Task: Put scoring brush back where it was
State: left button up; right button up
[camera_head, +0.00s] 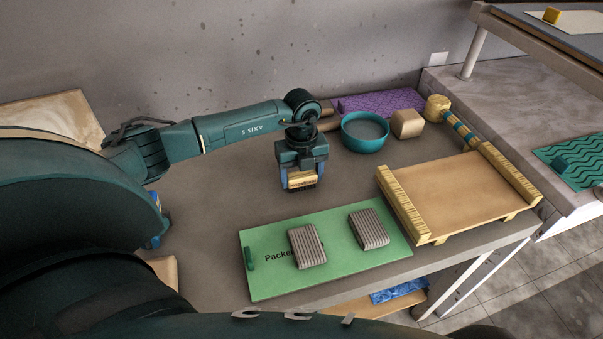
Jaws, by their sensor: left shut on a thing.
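My left gripper (302,176) points down over the middle of the grey table. Its blue fingers are shut on the scoring brush (302,183), a small tan wooden block with dark bristles underneath. The brush is upright, bristles down, behind the green board. I cannot tell whether the bristles touch the table. The gripper hides the upper part of the brush. My right gripper is not in view.
The green board (285,279) bears two grey ribbed blocks (307,246). A wooden tray (455,192) stands right, with a banded roller beside it. A teal bowl (365,133), tan block (407,124) and purple slab (380,101) stand behind. The table left of the brush is clear.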

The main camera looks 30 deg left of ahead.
aim_at(301, 174)
pick_arm(q)
jog(key=shift+f, duration=0.2)
jog(key=o, duration=0.9)
jog(key=shift+r, duration=0.1)
notch_tip(301, 174, up, 12)
jog(key=shift+r+b, duration=0.2)
jog(key=shift+b, duration=0.35)
